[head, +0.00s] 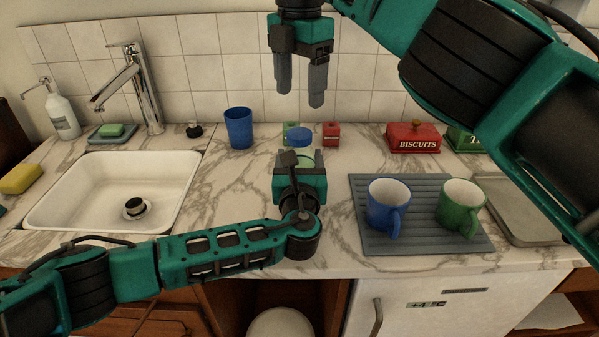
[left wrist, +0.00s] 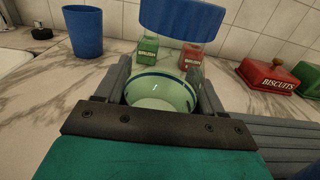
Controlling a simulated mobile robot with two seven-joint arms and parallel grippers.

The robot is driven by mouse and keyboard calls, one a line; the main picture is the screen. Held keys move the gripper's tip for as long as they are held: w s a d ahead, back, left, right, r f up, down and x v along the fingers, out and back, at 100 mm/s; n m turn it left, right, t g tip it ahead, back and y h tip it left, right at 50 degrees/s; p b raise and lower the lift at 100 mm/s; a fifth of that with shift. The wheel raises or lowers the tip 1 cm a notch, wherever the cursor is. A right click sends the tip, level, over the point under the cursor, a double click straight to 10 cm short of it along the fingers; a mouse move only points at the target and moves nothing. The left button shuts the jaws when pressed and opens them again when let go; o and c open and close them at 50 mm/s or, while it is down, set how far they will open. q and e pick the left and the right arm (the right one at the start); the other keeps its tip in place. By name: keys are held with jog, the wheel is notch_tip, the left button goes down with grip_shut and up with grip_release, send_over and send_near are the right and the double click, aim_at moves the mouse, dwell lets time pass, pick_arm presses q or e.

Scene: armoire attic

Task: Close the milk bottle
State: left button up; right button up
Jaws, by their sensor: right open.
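The milk bottle, clear greenish glass, stands on the counter in the middle of the head view (head: 310,157), partly hidden behind my left gripper (head: 299,168). The left wrist view shows its rounded body (left wrist: 160,92) between the two fingers of my left gripper (left wrist: 163,88), which look closed against its sides. A blue cap (head: 299,135) is at the bottle's top; it is large in the left wrist view (left wrist: 183,18). I cannot tell whether it is fully seated. My right gripper (head: 300,84) is open and empty, pointing down above the cap and clear of it.
A blue cup (head: 238,127) stands left of the bottle. Right are a grey mat (head: 425,240) with blue (head: 386,208) and green (head: 459,206) mugs and a red biscuit box (head: 413,138). A sink (head: 60,220) is left.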

pick_arm(q)
jog(key=c, duration=1.2)
grip_shut()
pick_arm(e)
jog(key=n, duration=2.7)
jog(key=shift+n, duration=0.3)
jog(key=n, duration=0.4)
